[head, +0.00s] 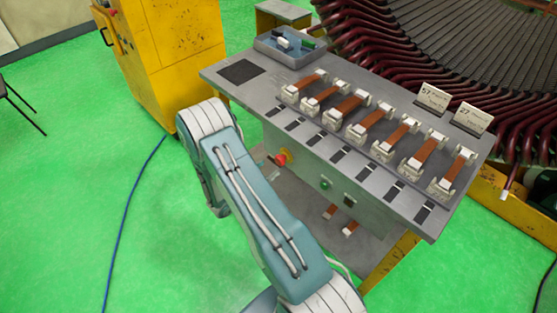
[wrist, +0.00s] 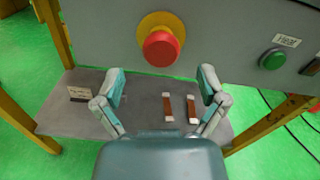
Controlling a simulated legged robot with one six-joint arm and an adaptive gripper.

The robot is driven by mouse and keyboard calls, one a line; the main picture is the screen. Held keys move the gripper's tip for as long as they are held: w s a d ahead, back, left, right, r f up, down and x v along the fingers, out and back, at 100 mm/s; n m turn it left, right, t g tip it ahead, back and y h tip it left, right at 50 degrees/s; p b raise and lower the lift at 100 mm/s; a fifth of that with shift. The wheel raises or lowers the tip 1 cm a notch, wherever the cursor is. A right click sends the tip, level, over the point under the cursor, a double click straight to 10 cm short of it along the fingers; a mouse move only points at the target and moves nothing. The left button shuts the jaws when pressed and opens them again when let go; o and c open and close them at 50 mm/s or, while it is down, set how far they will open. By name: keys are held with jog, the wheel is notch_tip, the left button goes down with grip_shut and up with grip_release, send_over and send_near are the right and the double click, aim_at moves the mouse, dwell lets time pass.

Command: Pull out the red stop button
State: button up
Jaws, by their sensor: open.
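The red stop button (wrist: 161,48) sits on a yellow round base (wrist: 158,20) on the grey front panel of the bench. In the wrist view it is at the top centre, ahead of my gripper (wrist: 160,85). My gripper's two fingers are spread wide, one low left of the button and one low right, with nothing between them and not touching it. In the head view the button (head: 281,159) shows on the bench's front face, partly behind my arm. My gripper is hidden there by my arm.
A green button (wrist: 272,59) is right of the stop button. A lower shelf (wrist: 62,115) below holds two brown-and-white strips (wrist: 167,108) and a small card (wrist: 80,94). Yellow legs (wrist: 270,122) flank it. The bench top (head: 270,88) carries a row of clamped brown strips.

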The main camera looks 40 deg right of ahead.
aim_at(277, 161)
jog(key=d, duration=0.4)
jog(key=shift+w+d, duration=0.2)
jog(key=shift+d, duration=0.2)
jog(key=shift+a, duration=0.15)
grip_shut()
